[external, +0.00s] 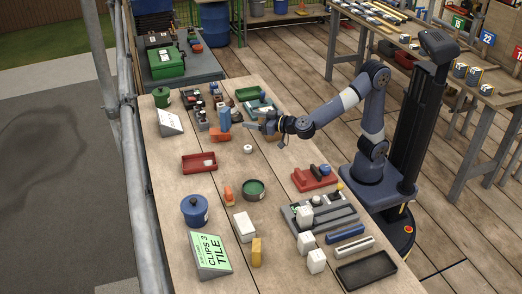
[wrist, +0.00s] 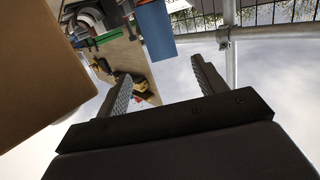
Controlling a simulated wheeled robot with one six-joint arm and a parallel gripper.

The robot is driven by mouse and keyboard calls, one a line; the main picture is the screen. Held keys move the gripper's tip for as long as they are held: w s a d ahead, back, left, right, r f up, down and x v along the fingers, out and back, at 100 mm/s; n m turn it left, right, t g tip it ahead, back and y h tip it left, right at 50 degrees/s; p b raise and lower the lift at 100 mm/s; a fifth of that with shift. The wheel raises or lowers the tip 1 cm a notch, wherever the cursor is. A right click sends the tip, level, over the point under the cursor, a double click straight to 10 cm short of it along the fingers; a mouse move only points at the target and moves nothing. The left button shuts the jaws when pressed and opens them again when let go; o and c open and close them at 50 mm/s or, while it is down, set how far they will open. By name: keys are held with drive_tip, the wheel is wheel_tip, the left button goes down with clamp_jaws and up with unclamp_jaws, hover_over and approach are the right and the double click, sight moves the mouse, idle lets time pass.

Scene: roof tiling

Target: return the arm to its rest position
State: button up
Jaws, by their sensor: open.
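My gripper (external: 258,127) is at the end of my arm, which reaches left over the workbench (external: 215,185) from my base on the right. It is above the bench's far part, just right of a blue upright object (external: 224,118) on an orange base (external: 219,135). In the wrist view my gripper (wrist: 165,85) has its two fingers apart with nothing between them. The blue object (wrist: 155,30) shows beyond the fingers there. Whether the fingers touch anything is not clear in the external view.
Near my gripper are a white cup-like item (external: 248,149), a red tray (external: 199,163) and a grey tray with small parts (external: 206,116). A metal scaffold pole (external: 128,120) stands along the bench's left edge. A brown block (wrist: 40,70) fills the wrist view's left side.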

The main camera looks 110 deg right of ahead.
sight(228, 118)
drive_tip(key=p+x, duration=0.1)
drive_tip(key=x, duration=0.9)
drive_tip(key=shift+w+d, duration=0.2)
drive_tip(key=shift+w+d+f+b, duration=0.6)
drive_tip(key=shift+b, duration=0.1)
drive_tip(key=shift+a+f+b, duration=0.1)
drive_tip(key=shift+f+b, duration=0.05)
drive_tip(key=shift+b, duration=0.35)
